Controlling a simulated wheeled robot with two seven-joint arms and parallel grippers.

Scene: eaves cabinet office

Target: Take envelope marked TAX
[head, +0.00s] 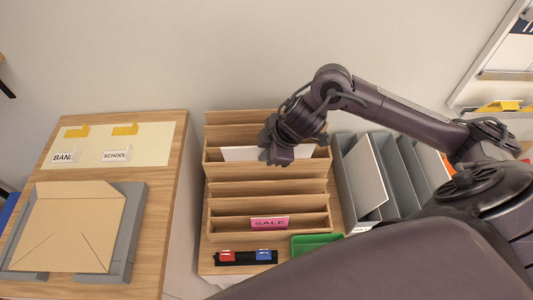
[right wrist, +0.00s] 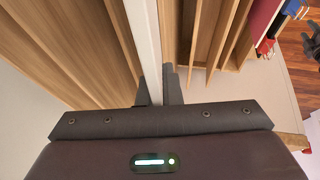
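A white envelope (head: 240,154) stands in a rear slot of the wooden sorter (head: 222,237). Its edge shows as a pale strip in the right wrist view (right wrist: 146,35). My right gripper (head: 277,157) is at the sorter, over the envelope's upper edge. In the right wrist view its two dark fingers (right wrist: 157,90) lie close on either side of the strip, with no clear gap. No TAX marking is readable; the gripper covers part of the envelope.
A brown open envelope (head: 68,232) lies on a grey stand at left, below BANK and SCHOOL labels (head: 116,155). A pink SALE label (head: 269,223) is on the sorter front. A grey rack (head: 400,180) stands close at right; a green tray (head: 312,243) is in front.

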